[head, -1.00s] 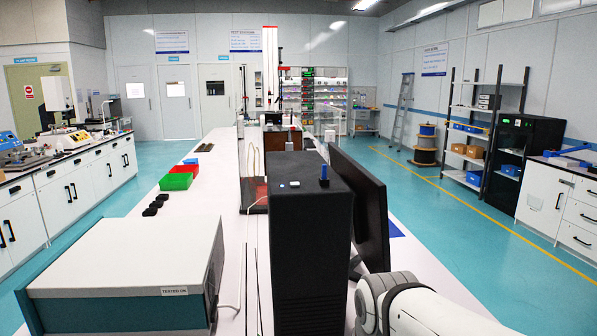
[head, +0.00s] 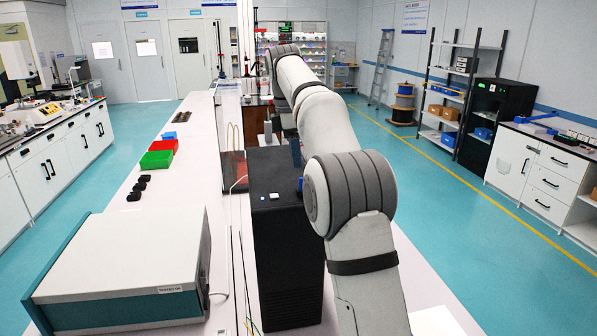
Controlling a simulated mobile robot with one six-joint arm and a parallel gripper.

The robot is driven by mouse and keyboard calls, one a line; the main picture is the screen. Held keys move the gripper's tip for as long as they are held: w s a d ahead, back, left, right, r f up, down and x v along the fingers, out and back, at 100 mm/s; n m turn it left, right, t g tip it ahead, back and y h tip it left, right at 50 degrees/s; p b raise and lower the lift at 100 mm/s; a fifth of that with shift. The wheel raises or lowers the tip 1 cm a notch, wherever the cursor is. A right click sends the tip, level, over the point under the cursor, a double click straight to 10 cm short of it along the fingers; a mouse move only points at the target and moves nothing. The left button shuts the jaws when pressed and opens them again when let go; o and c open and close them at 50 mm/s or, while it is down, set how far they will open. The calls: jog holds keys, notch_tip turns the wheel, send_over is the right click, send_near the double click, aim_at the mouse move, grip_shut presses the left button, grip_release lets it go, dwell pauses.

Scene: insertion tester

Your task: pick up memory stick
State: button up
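A black computer tower (head: 262,232) stands on the long white bench. On its top lie two small flat pieces, one bluish (head: 263,197) and one white (head: 274,196). A small upright blue piece (head: 300,185) stands at the tower's right edge, partly covered by my arm. I cannot tell from here which of these is the memory stick. My arm rises from the bottom right, reaches forward over the bench and bends down beyond the tower. My gripper's fingers are hidden behind my arm links.
A grey-and-teal tester box (head: 125,265) stands at the front left of the bench. Red (head: 164,146) and green (head: 156,160) bins and several small black pieces lie along the left. A brown-red panel stands behind the tower. My arm hides the monitor.

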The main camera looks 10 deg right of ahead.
jog(key=shift+n, duration=0.4)
jog(key=shift+w+d+f, duration=0.2)
jog(key=shift+d+f, duration=0.05)
jog(key=shift+f, duration=0.9)
jog(key=shift+w+d+f, duration=0.15)
jog(key=shift+d+f, duration=0.1)
jog(key=shift+f, duration=0.85)
jog(key=shift+w+d+f, duration=0.2)
jog(key=shift+d+f, duration=0.05)
jog(key=shift+f, duration=0.9)
grip_shut()
